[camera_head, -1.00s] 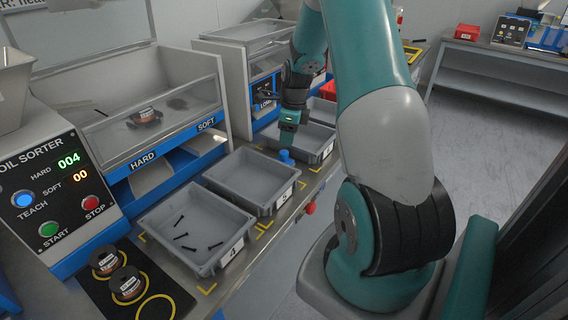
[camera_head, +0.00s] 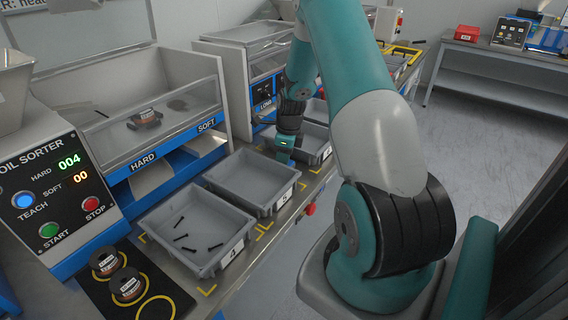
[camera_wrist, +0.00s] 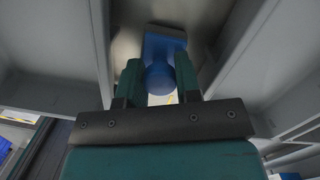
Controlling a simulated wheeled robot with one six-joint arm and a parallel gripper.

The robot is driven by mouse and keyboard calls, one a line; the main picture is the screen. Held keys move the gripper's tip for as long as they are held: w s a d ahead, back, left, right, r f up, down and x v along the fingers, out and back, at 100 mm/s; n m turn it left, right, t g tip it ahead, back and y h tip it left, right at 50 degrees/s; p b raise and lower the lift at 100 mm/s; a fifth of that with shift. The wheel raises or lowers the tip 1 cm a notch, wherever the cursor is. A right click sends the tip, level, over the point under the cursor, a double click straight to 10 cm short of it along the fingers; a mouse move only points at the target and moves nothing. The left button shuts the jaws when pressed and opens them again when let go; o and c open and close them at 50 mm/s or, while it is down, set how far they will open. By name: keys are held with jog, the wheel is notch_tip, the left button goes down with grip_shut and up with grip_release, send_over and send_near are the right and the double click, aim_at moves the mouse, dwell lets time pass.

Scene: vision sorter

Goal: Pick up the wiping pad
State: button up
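The wiping pad (camera_wrist: 163,48) is blue, with a flat block and a round knob (camera_wrist: 159,80). In the wrist view it lies on the metal surface in the gap between two grey bins. My gripper (camera_wrist: 159,75) is open, with its two green fingers on either side of the knob; whether they touch it is unclear. In the head view my gripper (camera_head: 283,158) is low in the gap between the bins, and the pad is hidden behind it there.
A grey bin (camera_head: 240,207) is to the left of my gripper and another (camera_head: 322,150) to its right, both close by. A front bin (camera_head: 153,232) holds several dark bolts. A red knob (camera_head: 310,209) sits on the table's front edge.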

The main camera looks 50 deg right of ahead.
jog(key=shift+c, duration=0.8)
notch_tip(320, 180, up, 20)
jog(key=p, duration=0.1)
jog(key=o, duration=0.3)
jog(key=shift+c, duration=1.1)
jog(key=shift+s, duration=0.1)
